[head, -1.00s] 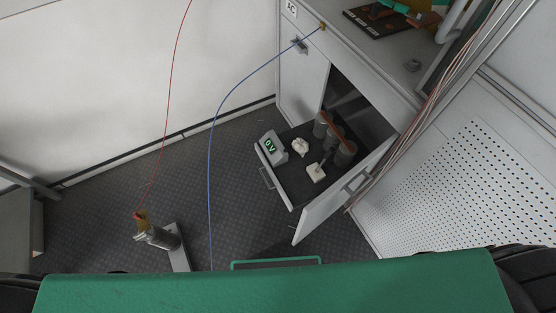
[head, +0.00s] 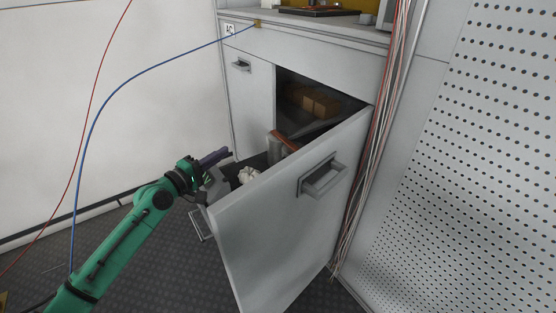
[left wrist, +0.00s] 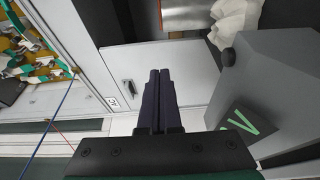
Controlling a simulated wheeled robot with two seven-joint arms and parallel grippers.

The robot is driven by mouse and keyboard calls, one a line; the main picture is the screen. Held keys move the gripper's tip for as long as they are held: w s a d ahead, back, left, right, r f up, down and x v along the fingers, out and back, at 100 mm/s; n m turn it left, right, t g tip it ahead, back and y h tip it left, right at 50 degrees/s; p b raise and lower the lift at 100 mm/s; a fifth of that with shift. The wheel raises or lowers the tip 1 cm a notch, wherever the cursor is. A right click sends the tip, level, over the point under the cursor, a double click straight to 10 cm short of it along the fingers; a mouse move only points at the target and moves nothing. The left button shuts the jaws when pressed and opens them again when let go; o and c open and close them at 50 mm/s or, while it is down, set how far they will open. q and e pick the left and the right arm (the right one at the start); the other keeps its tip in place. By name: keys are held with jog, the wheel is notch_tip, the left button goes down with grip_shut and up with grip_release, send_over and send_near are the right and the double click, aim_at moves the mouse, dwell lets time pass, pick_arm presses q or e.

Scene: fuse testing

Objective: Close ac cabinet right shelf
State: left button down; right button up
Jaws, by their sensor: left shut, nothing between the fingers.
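The AC cabinet (head: 300,55) stands ahead with its right door (head: 285,220) swung open toward me. The right shelf is pulled out behind this door, its front handle (head: 201,226) showing at the door's left edge. My left gripper (head: 226,153) is shut and empty, above the shelf's left side beside the meter. In the left wrist view its fingers (left wrist: 160,72) are together, left of the meter (left wrist: 275,75). My right gripper is out of view.
The closed left cabinet door (head: 250,105) is just beyond my left gripper. Brown boxes (head: 312,102) sit inside the cabinet. A cable bundle (head: 385,130) and perforated panel (head: 480,170) bound the right. A blue cable (head: 130,75) hangs at left. The floor at lower left is open.

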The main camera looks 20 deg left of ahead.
pick_arm(q)
jog(key=w+d+f+b, duration=0.1)
jog(key=w+d+b, duration=0.1)
jog(key=w+d, duration=0.5)
jog(key=shift+w+d+f, duration=0.15)
jog(key=shift+w+f, duration=0.1)
jog(key=shift+w, duration=1.8)
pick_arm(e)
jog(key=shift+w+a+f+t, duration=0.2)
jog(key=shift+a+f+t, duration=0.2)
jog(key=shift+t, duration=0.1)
pick_arm(q)
jog(key=shift+w+d, duration=0.1)
